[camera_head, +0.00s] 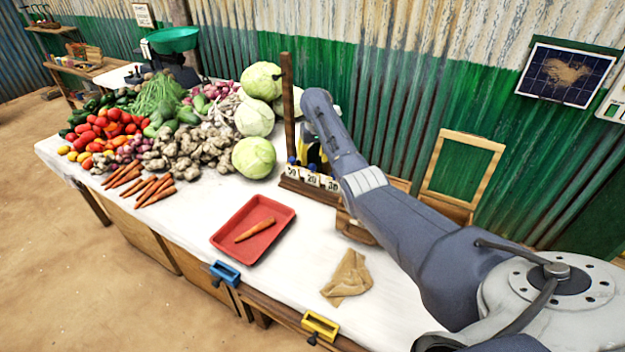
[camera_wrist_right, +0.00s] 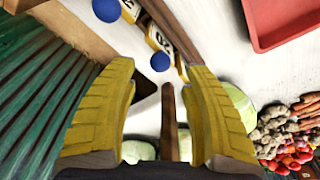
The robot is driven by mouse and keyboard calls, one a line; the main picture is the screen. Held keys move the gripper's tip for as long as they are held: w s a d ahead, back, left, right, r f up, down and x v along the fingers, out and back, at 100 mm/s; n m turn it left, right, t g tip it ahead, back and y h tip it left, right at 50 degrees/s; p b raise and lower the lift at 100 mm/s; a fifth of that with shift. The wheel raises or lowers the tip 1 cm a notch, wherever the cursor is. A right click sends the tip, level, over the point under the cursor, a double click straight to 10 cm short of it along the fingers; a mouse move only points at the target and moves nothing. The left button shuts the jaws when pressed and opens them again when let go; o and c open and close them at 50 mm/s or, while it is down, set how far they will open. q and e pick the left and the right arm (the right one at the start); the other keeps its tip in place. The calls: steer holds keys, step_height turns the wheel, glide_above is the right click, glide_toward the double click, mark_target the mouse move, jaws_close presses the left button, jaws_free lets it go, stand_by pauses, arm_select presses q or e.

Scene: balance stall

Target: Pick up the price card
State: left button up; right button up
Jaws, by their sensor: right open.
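Several small price cards with black numbers stand in a row on a wooden rack (camera_head: 310,191) at the back of the white table. The left card (camera_head: 292,171) seems to read 50, the middle card (camera_head: 312,179) 20. Blue knobs sit above them. My right gripper (camera_head: 313,153) is just above and behind the cards, its yellow fingers partly hidden by the arm. In the right wrist view the fingers (camera_wrist_right: 160,72) are spread apart with no card between them. The middle card (camera_wrist_right: 160,42) and a blue knob (camera_wrist_right: 160,62) lie just beyond the fingertips. My left gripper is out of view.
A wooden post (camera_head: 287,100) rises beside the rack, close to my gripper. Cabbages (camera_head: 254,157) and other vegetables fill the table's left. White tabletop between is clear.

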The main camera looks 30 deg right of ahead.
mark_target(313, 164)
steer(key=shift+w+d+f, duration=0.1)
steer(key=shift+w+f, duration=0.1)
steer(key=shift+f, duration=0.9)
steer(key=shift+w+f, duration=0.15)
steer(key=shift+f, duration=0.95)
jaws_close()
